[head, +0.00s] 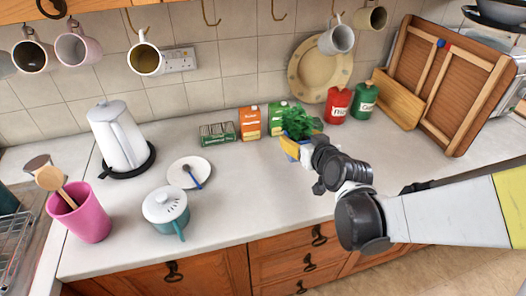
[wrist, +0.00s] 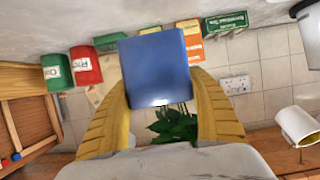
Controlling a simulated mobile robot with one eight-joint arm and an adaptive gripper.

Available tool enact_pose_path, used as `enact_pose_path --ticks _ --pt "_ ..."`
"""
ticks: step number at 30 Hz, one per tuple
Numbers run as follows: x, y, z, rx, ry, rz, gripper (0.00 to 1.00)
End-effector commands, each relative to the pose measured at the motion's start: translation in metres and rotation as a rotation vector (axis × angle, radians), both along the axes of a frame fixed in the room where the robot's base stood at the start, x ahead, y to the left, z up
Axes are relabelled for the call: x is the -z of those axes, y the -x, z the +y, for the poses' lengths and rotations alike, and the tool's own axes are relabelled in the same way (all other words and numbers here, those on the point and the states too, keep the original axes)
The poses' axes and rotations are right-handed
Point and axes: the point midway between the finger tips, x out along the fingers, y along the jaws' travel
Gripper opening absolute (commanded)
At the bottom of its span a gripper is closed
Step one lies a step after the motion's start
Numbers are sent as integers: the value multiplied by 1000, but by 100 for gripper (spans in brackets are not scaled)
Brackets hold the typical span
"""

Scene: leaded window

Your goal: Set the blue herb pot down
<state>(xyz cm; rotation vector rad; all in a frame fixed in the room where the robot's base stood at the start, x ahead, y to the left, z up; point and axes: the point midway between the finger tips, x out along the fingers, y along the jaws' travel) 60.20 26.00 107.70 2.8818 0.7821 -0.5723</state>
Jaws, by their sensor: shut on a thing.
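The blue herb pot (wrist: 155,68) is held between the yellow fingers of my gripper (wrist: 158,92) in the wrist view, which looks upside down. Its green leaves (wrist: 172,122) show beyond it there. In the head view the leaves (head: 297,122) rise above my gripper (head: 293,146), at the back middle of the counter (head: 260,190). There the fingers hide most of the pot. I cannot tell whether its base touches the counter.
An orange carton (head: 250,123) and a green carton (head: 277,117) stand just left of the pot. A red canister (head: 338,105) and a green canister (head: 364,98) stand to its right. A saucer (head: 182,168) and teal pot (head: 165,208) are further left. The counter in front is clear.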

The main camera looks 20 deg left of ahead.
Motion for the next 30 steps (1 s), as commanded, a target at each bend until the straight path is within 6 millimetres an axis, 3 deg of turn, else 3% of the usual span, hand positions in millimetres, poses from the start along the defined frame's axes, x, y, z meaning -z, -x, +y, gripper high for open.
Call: enact_pose_path --ticks 4,12,16,23,30 --pt "9 -4 23 -24 1 0 22" --pt "50 -23 85 -24 3 -2 22" --pt "62 -30 106 -22 1 -1 22" --pt "72 -34 118 -19 1 0 22" --pt "108 -34 118 -19 1 0 22"
